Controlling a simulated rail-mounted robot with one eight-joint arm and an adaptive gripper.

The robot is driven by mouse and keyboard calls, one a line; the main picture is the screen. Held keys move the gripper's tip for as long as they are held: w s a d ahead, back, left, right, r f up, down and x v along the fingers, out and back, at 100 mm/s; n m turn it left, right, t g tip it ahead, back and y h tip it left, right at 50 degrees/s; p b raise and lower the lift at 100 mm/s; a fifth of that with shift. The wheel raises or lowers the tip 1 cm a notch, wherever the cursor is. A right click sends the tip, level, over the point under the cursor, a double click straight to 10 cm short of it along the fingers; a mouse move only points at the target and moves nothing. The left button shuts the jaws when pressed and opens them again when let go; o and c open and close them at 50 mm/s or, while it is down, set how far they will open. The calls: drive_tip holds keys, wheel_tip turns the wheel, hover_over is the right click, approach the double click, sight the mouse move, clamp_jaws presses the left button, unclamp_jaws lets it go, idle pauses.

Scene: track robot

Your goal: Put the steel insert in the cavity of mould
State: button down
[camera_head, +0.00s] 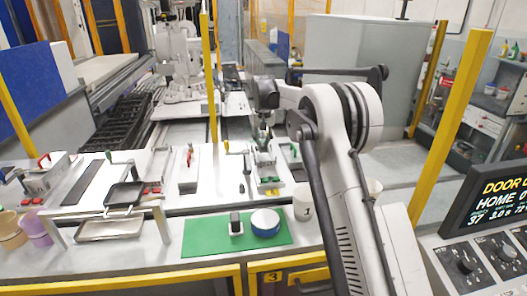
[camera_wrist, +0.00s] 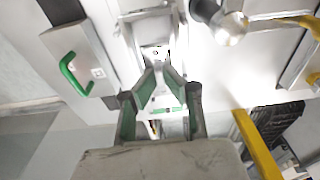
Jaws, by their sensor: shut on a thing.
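My gripper (camera_head: 263,138) hangs low over the back middle of the worktop, above a grey fixture that looks like the mould (camera_head: 266,167). In the wrist view my gripper (camera_wrist: 158,70) has its green-padded fingers converged at the tips, shut on a small pale metal piece that I take for the steel insert (camera_wrist: 156,53). The mould (camera_wrist: 126,33) shows there as a light grey open frame just beyond the fingertips. The insert's edges blend with the bright surfaces, so I cannot tell whether it touches the mould or is inside its cavity. In the head view the insert is not distinguishable.
A plate with a green handle (camera_wrist: 78,68) lies left of the fixture in the wrist view, and a rounded metal knob (camera_wrist: 231,28) stands close at right. A green mat (camera_head: 205,238) and a white mug (camera_head: 304,203) are nearer the front. Yellow posts (camera_head: 209,80) rise around the worktop.

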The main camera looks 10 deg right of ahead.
sight(263, 148)
drive_tip(key=shift+d+f, duration=0.15)
drive_tip(key=shift+f, duration=0.2)
drive_tip(key=shift+f+p, duration=0.5)
drive_tip(key=shift+f, duration=1.25)
drive_tip(key=shift+f, duration=0.1)
drive_tip(key=shift+f, duration=0.1)
drive_tip(key=c, duration=1.8)
unclamp_jaws()
drive_tip(key=shift+c, duration=0.2)
